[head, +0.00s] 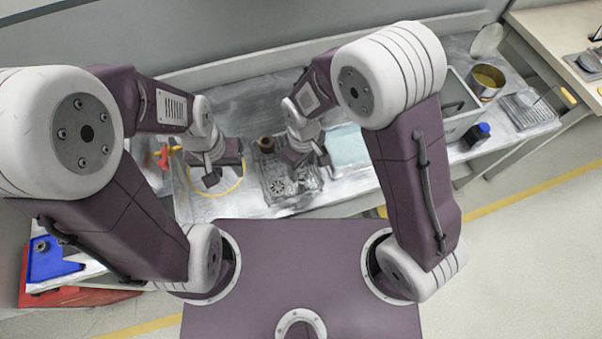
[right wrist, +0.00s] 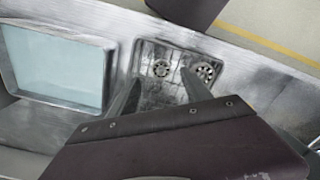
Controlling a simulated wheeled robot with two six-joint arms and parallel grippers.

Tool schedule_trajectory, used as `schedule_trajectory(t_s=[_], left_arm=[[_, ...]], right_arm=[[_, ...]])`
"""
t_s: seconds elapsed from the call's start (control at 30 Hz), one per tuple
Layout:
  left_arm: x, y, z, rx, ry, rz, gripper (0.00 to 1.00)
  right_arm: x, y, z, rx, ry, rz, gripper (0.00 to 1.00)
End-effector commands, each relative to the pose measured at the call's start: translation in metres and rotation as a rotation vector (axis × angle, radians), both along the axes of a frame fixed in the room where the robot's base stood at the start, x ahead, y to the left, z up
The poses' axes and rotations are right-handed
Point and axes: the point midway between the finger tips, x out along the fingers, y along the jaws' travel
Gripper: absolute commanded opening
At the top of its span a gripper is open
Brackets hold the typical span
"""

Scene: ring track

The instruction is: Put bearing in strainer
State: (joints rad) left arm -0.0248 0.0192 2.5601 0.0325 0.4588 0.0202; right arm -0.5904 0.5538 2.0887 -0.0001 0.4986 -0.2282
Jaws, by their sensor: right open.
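A round metal bearing-like part (head: 277,187) lies in a grey metal tray (head: 279,205) on the bench. The right wrist view shows two such round parts in the tray, one at the middle (right wrist: 161,68) and one further right (right wrist: 206,72); I cannot tell which is the bearing. A grey mesh basket with a yellow handle (head: 527,110), probably the strainer, sits at the right end of the bench. My right gripper (right wrist: 160,90) is open above the tray, its fingers apart and empty. My left gripper (head: 226,180) hangs left of the tray; its fingers are unclear.
A tub with a pale blue surface (head: 347,147) is right of the tray and also fills the left of the right wrist view (right wrist: 58,70). A grey bin (head: 458,105), a brass pot (head: 487,82) and a blue-capped item (head: 479,133) stand further right. A yellow cable loops near my left gripper.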

Motion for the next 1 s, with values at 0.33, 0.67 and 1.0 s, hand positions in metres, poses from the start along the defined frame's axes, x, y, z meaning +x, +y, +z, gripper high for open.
schedule_trajectory(t_s=[0.33, 0.67, 1.0], left_arm=[[0.000, 0.000, -0.002, 0.000, 0.000, 0.000, 0.36], [0.000, 0.000, -0.002, 0.000, 0.000, 0.000, 0.36], [0.000, 0.000, -0.002, 0.000, 0.000, 0.000, 0.36]], right_arm=[[0.002, 0.003, -0.049, -0.001, 0.002, -0.001, 0.58], [0.003, 0.003, -0.051, 0.000, 0.000, -0.001, 0.30], [0.003, 0.003, -0.051, 0.000, 0.000, -0.001, 0.00]])
